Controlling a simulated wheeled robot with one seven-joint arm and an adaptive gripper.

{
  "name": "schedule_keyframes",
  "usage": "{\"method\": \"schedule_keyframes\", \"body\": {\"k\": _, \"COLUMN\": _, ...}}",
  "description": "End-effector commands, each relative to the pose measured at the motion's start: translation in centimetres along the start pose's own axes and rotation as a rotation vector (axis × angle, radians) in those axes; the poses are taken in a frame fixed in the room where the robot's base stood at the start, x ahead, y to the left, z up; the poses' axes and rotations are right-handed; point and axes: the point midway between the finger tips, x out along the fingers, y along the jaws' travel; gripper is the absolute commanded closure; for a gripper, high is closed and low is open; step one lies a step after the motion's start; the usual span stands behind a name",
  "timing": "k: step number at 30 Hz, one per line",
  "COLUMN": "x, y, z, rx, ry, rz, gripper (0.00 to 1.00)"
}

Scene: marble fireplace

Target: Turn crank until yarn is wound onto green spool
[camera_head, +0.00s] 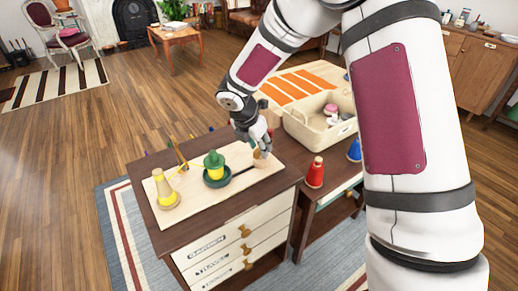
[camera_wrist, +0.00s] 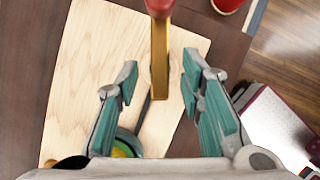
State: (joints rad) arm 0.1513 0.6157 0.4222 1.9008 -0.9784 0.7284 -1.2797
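The green spool (camera_head: 214,160) stands upright on a dark green round base on a wooden board (camera_head: 165,213), with yellow yarn around its lower part. A yellow spool (camera_head: 164,190) stands to its left, and a yellow strand runs between them. A dark crank arm (camera_head: 243,171) reaches right from the green base towards a tan handle (camera_head: 262,154) under my gripper (camera_head: 261,144). In the wrist view, my gripper (camera_wrist: 160,88) is open, with a gold-tan upright piece (camera_wrist: 160,60) with a red end between its fingers, apart from both. The green spool (camera_wrist: 125,148) is partly hidden below.
A red spool (camera_head: 315,173) and a blue spool (camera_head: 354,150) stand right of the board. A cream basket (camera_head: 300,127) with several items is behind them. A wooden peg (camera_head: 182,157) stands near the board's back edge. Drawers (camera_head: 235,243) are below the top's front edge.

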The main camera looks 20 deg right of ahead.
Motion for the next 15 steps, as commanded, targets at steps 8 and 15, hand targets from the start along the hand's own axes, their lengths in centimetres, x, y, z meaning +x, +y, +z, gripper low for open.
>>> {"method": "schedule_keyframes", "body": {"k": 8, "x": 1.06, "y": 0.01, "z": -0.01, "rx": 0.000, "ry": 0.001, "rz": 0.001, "gripper": 0.65}}
{"method": "schedule_keyframes", "body": {"k": 15, "x": 1.02, "y": 0.01, "z": -0.01, "rx": 0.000, "ry": 0.000, "rz": 0.001, "gripper": 0.81}}
